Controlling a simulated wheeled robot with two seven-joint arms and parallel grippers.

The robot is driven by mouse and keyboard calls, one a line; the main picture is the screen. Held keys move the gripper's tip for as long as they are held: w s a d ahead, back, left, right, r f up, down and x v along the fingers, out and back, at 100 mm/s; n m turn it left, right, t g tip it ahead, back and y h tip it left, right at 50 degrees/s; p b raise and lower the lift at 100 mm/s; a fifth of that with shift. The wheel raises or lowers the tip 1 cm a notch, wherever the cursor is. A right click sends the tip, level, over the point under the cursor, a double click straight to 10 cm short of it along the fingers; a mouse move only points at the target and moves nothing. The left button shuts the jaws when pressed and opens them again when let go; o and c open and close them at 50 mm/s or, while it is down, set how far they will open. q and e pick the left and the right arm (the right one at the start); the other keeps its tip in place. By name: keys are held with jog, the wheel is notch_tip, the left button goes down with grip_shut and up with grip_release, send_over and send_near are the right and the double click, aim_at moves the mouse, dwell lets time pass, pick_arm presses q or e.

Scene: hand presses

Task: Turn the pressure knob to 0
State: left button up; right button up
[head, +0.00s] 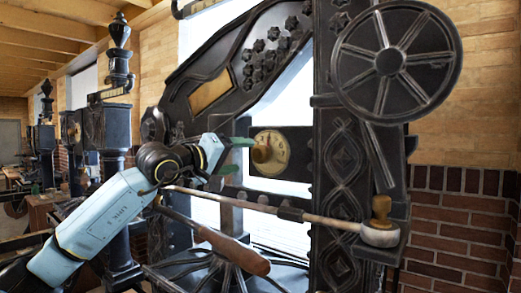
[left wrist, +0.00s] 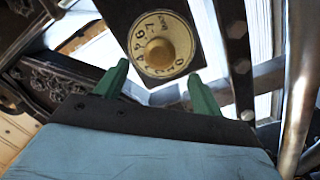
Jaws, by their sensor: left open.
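The pressure knob (head: 262,154) is a small brass-coloured knob on a round cream dial (head: 280,146), set on a dark plate of the black press. In the left wrist view the knob (left wrist: 160,53) sits at the dial's middle, with dark numbers around the rim (left wrist: 151,20). I cannot tell which number the knob points to. My left gripper (head: 238,156) is just left of the dial, its green fingers apart and empty. In the left wrist view its fingers (left wrist: 158,75) lie below and on either side of the knob, not closed on it. My right gripper is not in view.
A spoked black wheel (head: 390,62) is at the upper right. A long bar with a wooden handle (head: 235,252) and a rod ending at a pale, wooden-knobbed piece (head: 381,235) lie below the dial. Other presses (head: 118,130) stand at the left. A brick wall is behind.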

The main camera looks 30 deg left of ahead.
aim_at(257, 154)
pick_arm(q)
jog(key=w+p, duration=0.1)
jog(key=w, duration=0.1)
jog(key=w+d, duration=0.1)
jog(key=w, duration=0.2)
jog(key=w+p, duration=0.1)
jog(key=w, duration=0.1)
jog(key=shift+w+d+r+p, duration=0.1)
jog(key=shift+w+d+p, duration=0.05)
jog(key=shift+d+p, duration=0.15)
jog(key=shift+w, duration=0.45)
jog(key=c, duration=1)
